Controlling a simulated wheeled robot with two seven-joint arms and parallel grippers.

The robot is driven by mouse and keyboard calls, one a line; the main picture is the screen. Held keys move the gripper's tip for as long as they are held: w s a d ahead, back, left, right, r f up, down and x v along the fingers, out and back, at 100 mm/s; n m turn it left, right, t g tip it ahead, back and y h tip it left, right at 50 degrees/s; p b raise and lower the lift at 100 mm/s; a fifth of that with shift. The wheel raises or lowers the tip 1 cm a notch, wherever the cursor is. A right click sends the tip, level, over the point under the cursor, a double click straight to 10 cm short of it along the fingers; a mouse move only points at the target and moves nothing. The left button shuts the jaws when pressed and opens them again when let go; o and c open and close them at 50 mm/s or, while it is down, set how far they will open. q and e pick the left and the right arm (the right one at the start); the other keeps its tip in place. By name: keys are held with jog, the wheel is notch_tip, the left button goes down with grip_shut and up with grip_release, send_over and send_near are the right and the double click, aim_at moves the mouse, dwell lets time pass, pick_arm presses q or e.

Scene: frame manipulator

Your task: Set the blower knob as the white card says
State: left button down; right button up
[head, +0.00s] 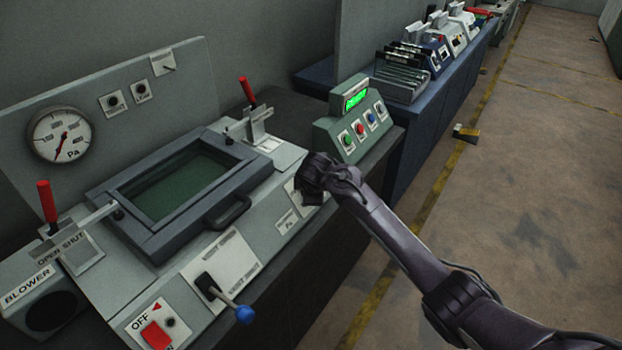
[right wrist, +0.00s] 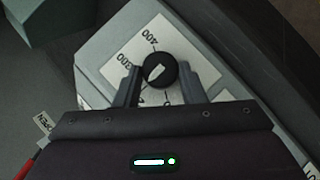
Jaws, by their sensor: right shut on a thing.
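The blower knob (right wrist: 166,60) is black with a white pointer mark and sits on a white dial plate (right wrist: 190,45) with numbers such as 300 and 400. My right gripper (right wrist: 159,84) has its fingers on either side of the knob and is shut on it. In the head view my right gripper (head: 313,185) covers the knob at the panel's right end. A small white card (head: 287,222) lies on the panel front just left of the gripper; its writing is too small to read. My left gripper is not in view.
A round Pa gauge (head: 60,135) with a red needle stands at the left. A windowed frame lid (head: 185,180), red-handled clamps (head: 47,202), a blue-tipped lever (head: 244,314) and a red switch (head: 156,335) surround the work area. A green-display button box (head: 355,120) stands behind my gripper.

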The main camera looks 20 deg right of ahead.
jog(key=shift+p, duration=0.3)
jog(key=o, duration=1)
jog(key=shift+d, duration=0.1)
jog(key=v, duration=0.7)
jog(key=shift+s+r, duration=0.1)
jog(key=shift+r, duration=0.25)
